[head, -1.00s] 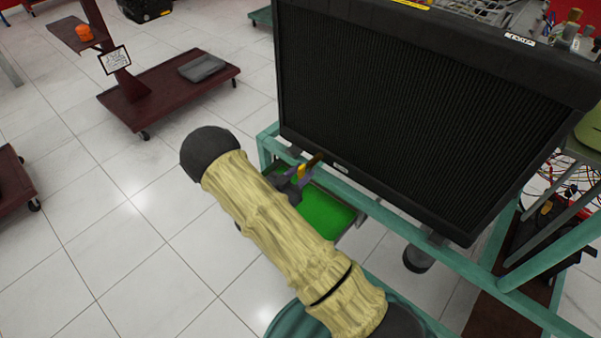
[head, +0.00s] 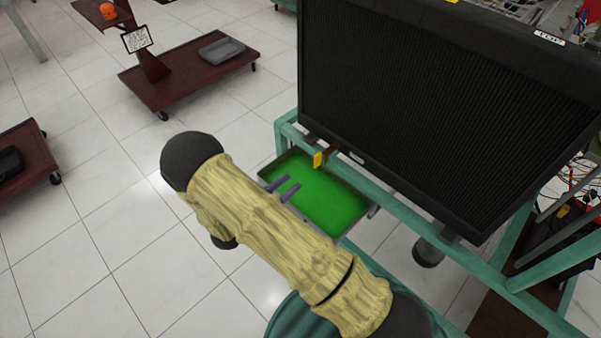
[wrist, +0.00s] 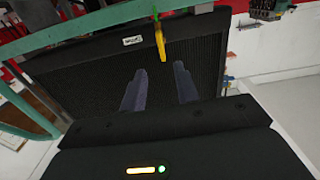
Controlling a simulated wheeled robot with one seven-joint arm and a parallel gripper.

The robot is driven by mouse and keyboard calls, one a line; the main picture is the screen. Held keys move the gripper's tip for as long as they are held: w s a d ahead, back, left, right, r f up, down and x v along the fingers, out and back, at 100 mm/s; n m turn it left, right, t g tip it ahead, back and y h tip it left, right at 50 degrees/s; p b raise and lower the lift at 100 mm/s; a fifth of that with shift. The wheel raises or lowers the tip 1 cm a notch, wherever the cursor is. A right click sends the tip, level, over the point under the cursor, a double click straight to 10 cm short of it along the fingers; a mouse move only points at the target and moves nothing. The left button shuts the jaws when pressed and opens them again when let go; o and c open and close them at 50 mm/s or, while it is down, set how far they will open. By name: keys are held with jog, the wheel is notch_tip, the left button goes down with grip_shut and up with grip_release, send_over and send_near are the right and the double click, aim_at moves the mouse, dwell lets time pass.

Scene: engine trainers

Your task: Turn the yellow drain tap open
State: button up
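The yellow drain tap (head: 318,160) sits at the lower left edge of the black radiator (head: 430,110), beside a brown fitting. It also shows in the wrist view (wrist: 160,40), above and beyond my fingertips. My gripper (head: 284,189) is open, its two purple-grey fingers parted with nothing between them. In the head view it is below and left of the tap, apart from it, over the green tray. In the wrist view the gripper (wrist: 160,82) points toward the radiator, with the tap lined up roughly between the fingers.
A tray with green liquid or lining (head: 330,205) is under the tap. The teal frame rail (head: 400,210) runs along the radiator's bottom. A dark red cart (head: 185,75) stands at the back left.

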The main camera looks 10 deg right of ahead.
jog(key=v, duration=0.5)
jog(key=shift+a, duration=0.1)
dwell(0.3)
jog(key=w+d+r+n+g+y, duration=0.1)
jog(key=w+d+r+n+y, duration=0.25)
jog(key=w+r+y, duration=0.6)
jog(key=s+d+r+n+g+y, duration=0.3)
jog(key=s+d, duration=0.2)
jog(key=s, duration=0.5)
jog(key=s+d+r+n+g+y, duration=0.2)
jog(key=s+d+r+n+g, duration=0.15)
jog(key=s+d, duration=0.4)
jog(key=w+p+v, duration=0.2)
jog(key=p+v, duration=0.9)
jog(key=p, duration=0.1)
jog(key=w+a+r+p+v, duration=0.1)
jog(key=p+v, duration=1.1)
jog(key=shift+w+n, duration=0.3)
jog(key=shift+w, duration=0.1)
